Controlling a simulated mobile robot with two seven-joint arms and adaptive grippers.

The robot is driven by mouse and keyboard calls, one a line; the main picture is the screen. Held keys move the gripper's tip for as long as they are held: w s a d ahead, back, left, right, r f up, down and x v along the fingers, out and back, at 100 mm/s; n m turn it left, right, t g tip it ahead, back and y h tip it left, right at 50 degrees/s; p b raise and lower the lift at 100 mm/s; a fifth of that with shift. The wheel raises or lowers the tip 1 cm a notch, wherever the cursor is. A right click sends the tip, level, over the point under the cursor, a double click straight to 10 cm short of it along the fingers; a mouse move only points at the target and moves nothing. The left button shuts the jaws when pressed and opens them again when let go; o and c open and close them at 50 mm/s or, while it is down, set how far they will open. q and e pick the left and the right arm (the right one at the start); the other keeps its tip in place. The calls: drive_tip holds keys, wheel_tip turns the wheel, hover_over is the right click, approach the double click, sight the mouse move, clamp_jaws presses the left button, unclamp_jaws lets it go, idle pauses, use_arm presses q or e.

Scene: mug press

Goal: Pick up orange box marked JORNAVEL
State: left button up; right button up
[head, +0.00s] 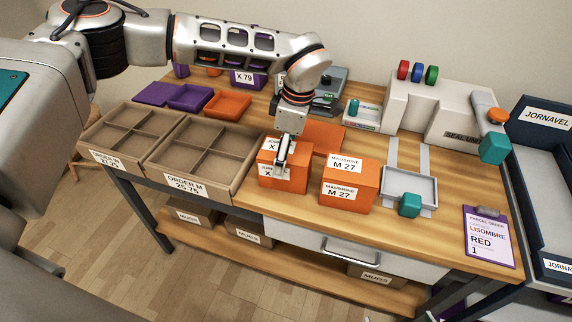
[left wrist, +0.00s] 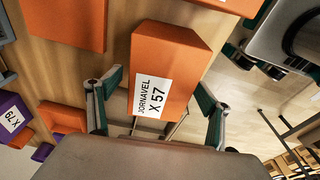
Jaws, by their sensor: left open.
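The orange box marked JORNAVEL X 57 (left wrist: 180,60) stands on the wooden table; in the head view the box (head: 296,182) is left of the orange MAUBRINE M 27 box (head: 350,184). My left gripper (head: 283,155) comes down from above at the JORNAVEL box and covers part of its label. In the left wrist view my left gripper (left wrist: 158,98) is open, with one finger on each side of the box. Gaps show between fingers and box there, so I see no grip. My right gripper is not in view.
Divided cardboard trays, ORDER M (head: 244,192) among them, stand close on the left. A grey tray (head: 430,186), a teal block (head: 409,205) and a purple clipboard (head: 465,240) lie to the right.

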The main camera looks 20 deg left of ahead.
use_arm(q)
drive_tip(key=f, duration=0.4)
drive_tip(key=shift+a, duration=0.25)
drive_tip(key=c, duration=1.4)
drive_tip(key=shift+r, duration=0.1)
drive_tip(key=shift+c, duration=0.2)
